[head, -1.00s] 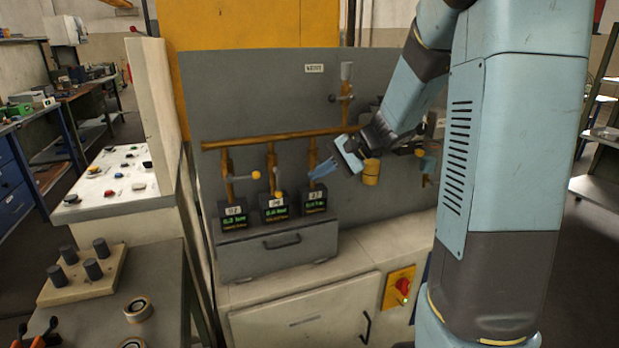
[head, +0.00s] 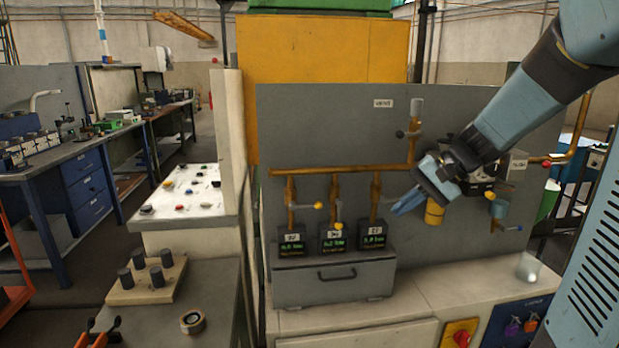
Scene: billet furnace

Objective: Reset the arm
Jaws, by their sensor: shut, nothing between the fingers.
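My gripper (head: 405,205) is shut and empty, its blue fingers pointing down and left in front of the grey valve panel (head: 320,125). It is just right of the rightmost of three small valves with yellow-tipped handles. The arm reaches in from the upper right. A yellow cylinder (head: 434,212) shows just below the gripper's body. Whether the fingers touch the rightmost valve's yellow handle (head: 394,207) I cannot tell; they appear close to it.
Three black digital displays (head: 332,238) stand on a grey drawer box (head: 335,280) below the valves. A red rotary switch (head: 461,338) is on the cabinet front. A white button console (head: 185,195) and a knob block (head: 148,280) are at left. A glass (head: 528,267) stands on the right counter.

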